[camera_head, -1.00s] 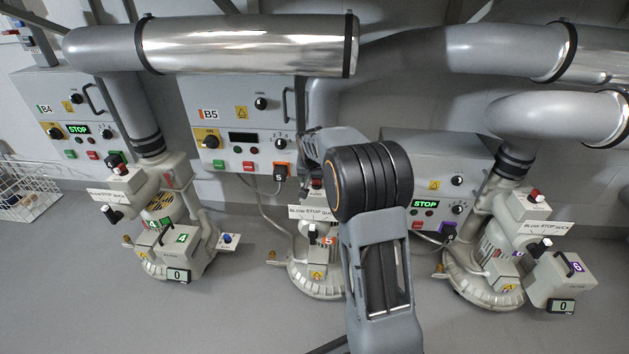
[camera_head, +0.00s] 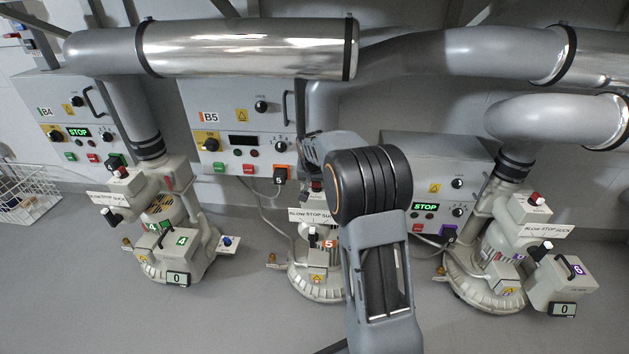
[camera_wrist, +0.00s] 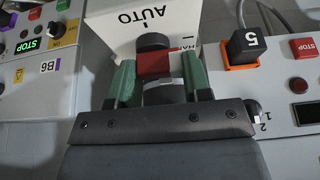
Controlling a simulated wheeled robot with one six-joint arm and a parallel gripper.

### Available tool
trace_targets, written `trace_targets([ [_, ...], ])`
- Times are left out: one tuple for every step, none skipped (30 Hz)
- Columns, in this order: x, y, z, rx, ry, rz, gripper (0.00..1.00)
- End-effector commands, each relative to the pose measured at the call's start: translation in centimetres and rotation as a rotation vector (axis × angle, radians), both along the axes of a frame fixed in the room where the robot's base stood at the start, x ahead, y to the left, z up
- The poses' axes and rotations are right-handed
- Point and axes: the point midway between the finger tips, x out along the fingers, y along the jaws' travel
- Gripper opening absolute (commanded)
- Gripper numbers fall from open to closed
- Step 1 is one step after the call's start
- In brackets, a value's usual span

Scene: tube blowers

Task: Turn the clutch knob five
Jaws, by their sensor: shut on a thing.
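The clutch knob five (camera_wrist: 158,66) is a black knob with a red and pale band, in front of a white plate marked AUTO and HAND (camera_wrist: 125,22). My gripper (camera_wrist: 160,75) is shut on it, with one green finger on each side. In the head view my arm hides most of the knob and the gripper. Blower five (camera_head: 312,276) stands in the middle, partly behind my arm, with a BLOW STOP SUCK plate and a black-and-white lever (camera_head: 313,236).
Panel B5 (camera_head: 225,115) has a dark display. Its black plug marked 5 (camera_wrist: 249,43) is right of my gripper. Blower four (camera_head: 160,255) stands left and blower six (camera_head: 490,265) right. Large pipes (camera_head: 250,47) cross above. The front floor is clear.

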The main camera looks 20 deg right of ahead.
Motion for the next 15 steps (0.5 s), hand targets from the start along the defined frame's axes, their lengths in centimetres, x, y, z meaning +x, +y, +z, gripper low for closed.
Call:
trace_targets([
  [0.00, 0.03, 0.08, 0.001, 0.000, 0.006, 0.21],
  [0.00, 0.02, 0.11, 0.000, 0.000, 0.011, 0.21],
  [-0.02, 0.02, 0.15, 0.001, 0.000, 0.019, 0.21],
  [-0.03, 0.03, 0.19, 0.002, 0.000, 0.028, 0.21],
  [-0.03, 0.02, 0.24, 0.001, 0.000, 0.039, 0.21],
  [-0.03, 0.01, 0.31, 0.001, -0.001, 0.057, 0.21],
  [-0.04, 0.00, 0.35, 0.001, -0.001, 0.072, 0.21],
  [-0.07, 0.02, 0.38, 0.002, 0.000, 0.090, 0.21],
  [-0.10, 0.01, 0.42, 0.002, 0.000, 0.116, 0.21],
  [-0.10, 0.02, 0.45, 0.002, 0.000, 0.138, 0.21],
  [-0.13, 0.01, 0.47, 0.002, 0.000, 0.162, 0.21],
  [-0.13, 0.01, 0.49, 0.003, 0.000, 0.196, 0.21],
  [-0.14, -0.03, 0.50, 0.002, -0.001, 0.223, 0.21],
  [-0.17, -0.04, 0.47, 0.002, 0.000, 0.250, 0.21],
  [-0.19, -0.05, 0.42, 0.003, 0.000, 0.287, 0.21],
])
